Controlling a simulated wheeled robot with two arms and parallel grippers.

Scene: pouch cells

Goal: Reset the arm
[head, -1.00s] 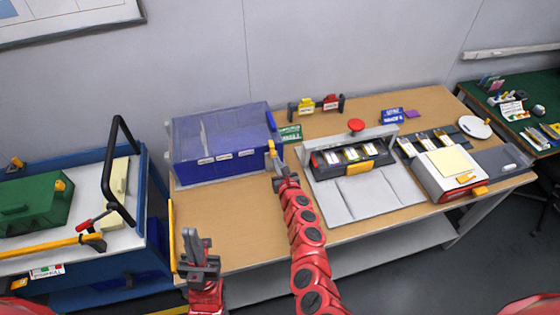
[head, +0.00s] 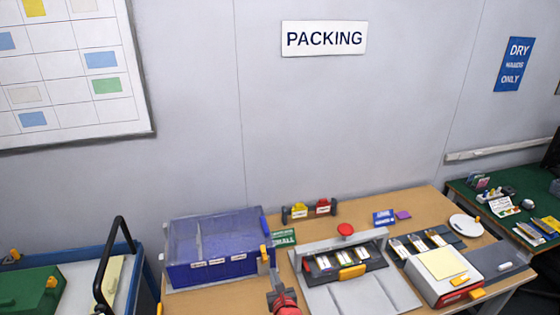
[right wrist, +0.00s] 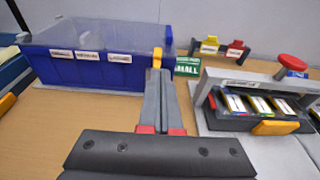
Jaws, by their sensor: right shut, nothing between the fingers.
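My right gripper (head: 269,273) is in front of the right end of a blue bin with a clear lid (head: 213,268). In the right wrist view the two grey fingers (right wrist: 159,90) are shut together and empty, pointing toward a yellow piece (right wrist: 157,58) by the bin's right front corner. That yellow piece also shows in the head view (head: 265,254). I cannot tell whether the fingertips touch it. My left gripper is not in view.
Right of my gripper stands a grey press-like fixture (head: 341,268) with a red knob (head: 346,229). A white box (head: 441,273) is farther right. A cart with a black handle (head: 113,260) stands left.

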